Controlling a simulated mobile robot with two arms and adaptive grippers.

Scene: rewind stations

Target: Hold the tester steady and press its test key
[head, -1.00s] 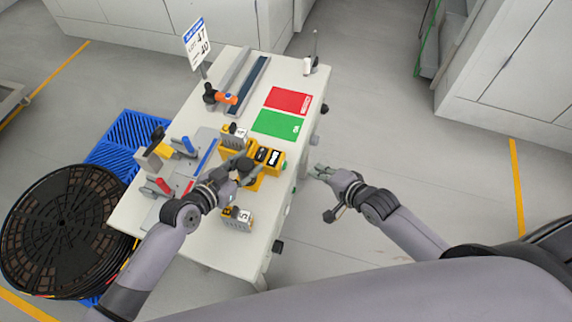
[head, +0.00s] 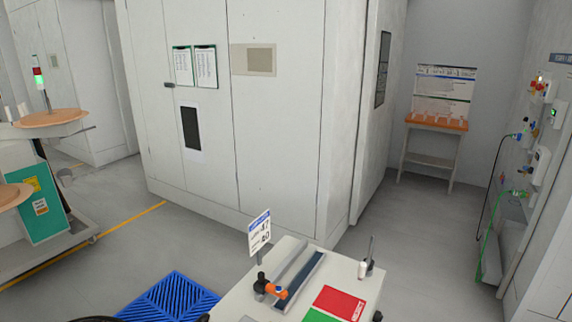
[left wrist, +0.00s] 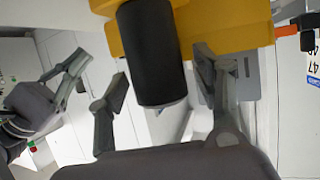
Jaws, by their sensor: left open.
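In the left wrist view a yellow body (left wrist: 225,25), which looks like the tester, fills the top. A thick black cylinder (left wrist: 155,60), like a grip, hangs from it. My left gripper (left wrist: 162,66) is open, with one finger on each side of the cylinder and gaps showing. My right gripper (left wrist: 72,68) shows at the left of that view, apart from the yellow body. The test key does not show. The head view shows neither gripper and not the tester.
The head view shows the far end of the white table (head: 240,297), with a lot sign (head: 259,233), an orange-black tool (head: 272,287), a red mat (head: 340,300) and a green mat (head: 318,316). A blue pallet (head: 170,300) lies left of it. Grey cabinets (head: 275,150) stand behind.

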